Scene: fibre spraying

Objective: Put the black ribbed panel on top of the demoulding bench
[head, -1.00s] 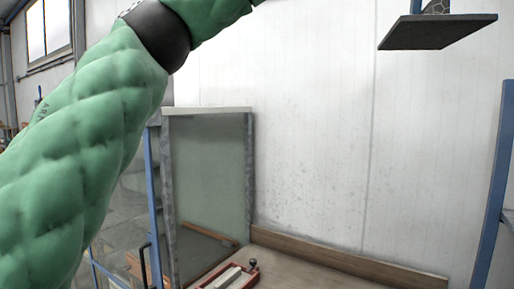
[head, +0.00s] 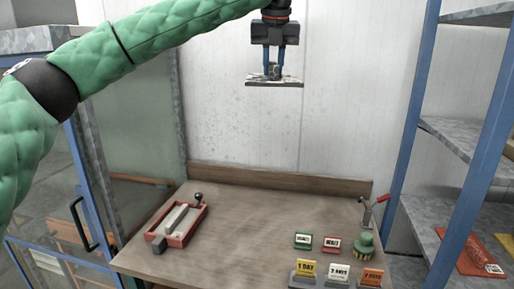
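The black ribbed panel (head: 263,84) is a thin dark plate, seen nearly edge-on and roughly level, in the upper middle of the head view. My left gripper (head: 273,74), on the green-sleeved arm from the left, points down and is shut on the panel from above. Its fingertips meet a small greyish part on top of the panel; the ribs cannot be made out. The wooden-topped bench (head: 240,230), which I take to be the demoulding bench, fills the lower middle. The panel hangs well above it, in front of the white wall. My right gripper is not in view.
A red-framed tool (head: 178,224) lies on the bench top's left. Small signs (head: 303,241), a green object (head: 364,243) and a red-handled fitting (head: 374,207) occupy its right. The middle is clear. A blue-framed shelf (head: 420,110) stands right, a glass-sided cabinet (head: 130,150) left.

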